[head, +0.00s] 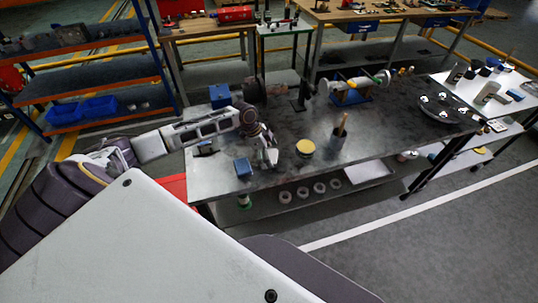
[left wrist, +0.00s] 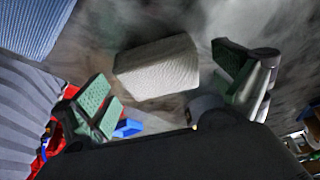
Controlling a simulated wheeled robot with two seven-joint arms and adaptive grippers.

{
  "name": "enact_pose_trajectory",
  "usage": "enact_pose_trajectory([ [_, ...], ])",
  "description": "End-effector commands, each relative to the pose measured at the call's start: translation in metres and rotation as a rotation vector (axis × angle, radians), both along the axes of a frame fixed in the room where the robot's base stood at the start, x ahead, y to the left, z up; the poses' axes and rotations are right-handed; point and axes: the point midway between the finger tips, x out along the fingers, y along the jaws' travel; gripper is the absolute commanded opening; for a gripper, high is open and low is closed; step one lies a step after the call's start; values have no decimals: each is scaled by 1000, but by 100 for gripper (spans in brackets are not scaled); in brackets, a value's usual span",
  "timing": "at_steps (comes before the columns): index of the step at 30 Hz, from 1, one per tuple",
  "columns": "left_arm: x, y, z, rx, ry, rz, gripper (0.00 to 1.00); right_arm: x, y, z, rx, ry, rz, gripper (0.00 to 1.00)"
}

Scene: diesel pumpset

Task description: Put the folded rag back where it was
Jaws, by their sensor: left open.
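A pale, folded, rag-like piece with a woven surface (left wrist: 155,67) lies on the dark worktop in the left wrist view. My left gripper (left wrist: 172,86) is open, its green-padded fingers apart on either side of the pale piece. I see no clear contact between them. In the head view my left gripper (head: 268,156) is low over the near left part of the bench (head: 300,172); the pale piece is hard to make out there. A blue textured folded piece (head: 243,167) lies just left of the gripper; it also shows at the left wrist view's upper left corner (left wrist: 32,24). My right gripper is not in view.
A yellow-topped round tin (head: 305,147) and a dark cup with a brush (head: 338,138) stand right of my left gripper. A blue box (head: 220,95) and a motor-like part (head: 266,88) are behind. The bench's front middle is clear.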

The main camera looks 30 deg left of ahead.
Motion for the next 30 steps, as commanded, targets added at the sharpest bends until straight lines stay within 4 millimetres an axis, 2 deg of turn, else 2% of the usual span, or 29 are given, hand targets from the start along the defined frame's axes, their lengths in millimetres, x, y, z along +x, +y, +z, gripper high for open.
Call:
enact_pose_trajectory([
  [8,-3,7,16,2,-2,0,97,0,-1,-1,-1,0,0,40],
  [30,-19,38,102,2,-1,1,97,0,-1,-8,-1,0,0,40],
])
